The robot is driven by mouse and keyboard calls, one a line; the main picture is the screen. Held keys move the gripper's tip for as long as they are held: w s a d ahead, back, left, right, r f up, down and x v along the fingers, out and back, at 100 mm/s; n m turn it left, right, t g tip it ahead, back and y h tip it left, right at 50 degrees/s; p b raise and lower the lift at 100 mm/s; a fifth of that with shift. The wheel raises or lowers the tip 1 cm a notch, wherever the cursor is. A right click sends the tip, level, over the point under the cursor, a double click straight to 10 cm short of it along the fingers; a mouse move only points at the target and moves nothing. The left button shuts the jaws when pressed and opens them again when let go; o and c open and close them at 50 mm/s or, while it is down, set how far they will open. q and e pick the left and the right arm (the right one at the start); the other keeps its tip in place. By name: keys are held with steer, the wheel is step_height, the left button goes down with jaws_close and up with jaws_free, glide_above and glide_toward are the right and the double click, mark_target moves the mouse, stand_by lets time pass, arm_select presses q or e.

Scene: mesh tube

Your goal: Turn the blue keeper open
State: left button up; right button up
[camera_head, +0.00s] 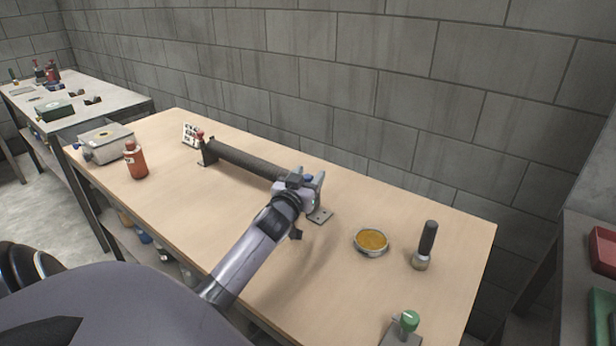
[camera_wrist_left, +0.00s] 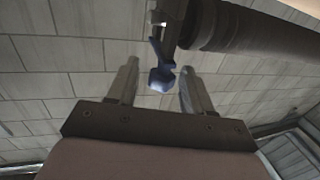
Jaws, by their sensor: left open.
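The blue keeper (camera_wrist_left: 161,75) shows in the left wrist view at the end of the dark mesh tube (camera_wrist_left: 255,36). It lies between the two fingers of my left gripper (camera_wrist_left: 159,88), which is open with a gap on each side of it. In the head view a small blue part of the keeper (camera_head: 308,178) shows at the tube's right end, mostly hidden by my left gripper (camera_head: 313,180). The dark tube (camera_head: 243,160) lies level between two stands on the table. My right gripper is not in view.
On the wooden table (camera_head: 210,200) stand a red bottle (camera_head: 136,160), a grey box (camera_head: 106,142), a dish of amber stuff (camera_head: 371,241), a black-handled tool (camera_head: 426,244) and a green knob (camera_head: 409,320). A block wall (camera_head: 390,80) rises behind. The table's front middle is clear.

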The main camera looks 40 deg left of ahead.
arm_select(q)
steer(key=c, duration=0.9)
steer(key=shift+c, duration=0.2)
